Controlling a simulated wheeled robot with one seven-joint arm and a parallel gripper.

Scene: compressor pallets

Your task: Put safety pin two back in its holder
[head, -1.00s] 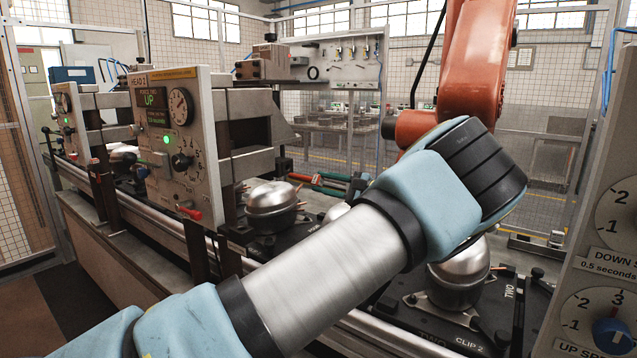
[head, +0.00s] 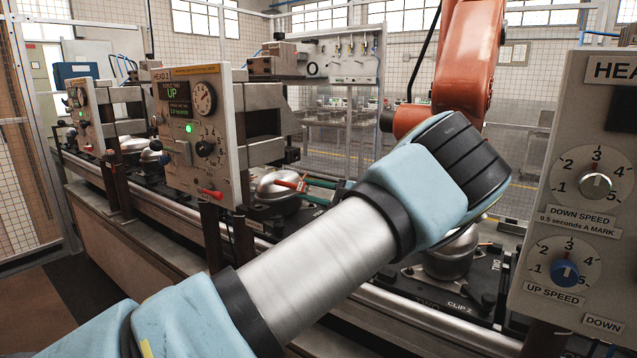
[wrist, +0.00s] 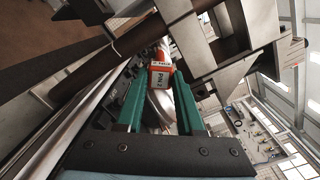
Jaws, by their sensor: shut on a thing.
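Safety pin two (wrist: 160,78), a red-orange piece with a pale lettered label, is between the green fingertips of my gripper (wrist: 160,68) in the wrist view. My gripper is shut on it. In the head view the pin's red end (head: 290,184) shows in front of a silver compressor dome, with my gripper (head: 308,189) just right of it, to the right of the HEAD 2 panel (head: 190,130). A red-tipped piece (head: 211,192) sticks out low on that panel. I cannot tell which part is the pin's holder.
A rail (head: 400,315) runs along the front of the line. A compressor (head: 452,252) stands on a black pallet under my arm. A second control panel (head: 580,200) stands close at the right. Dark posts and steel blocks crowd the wrist view near my fingers.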

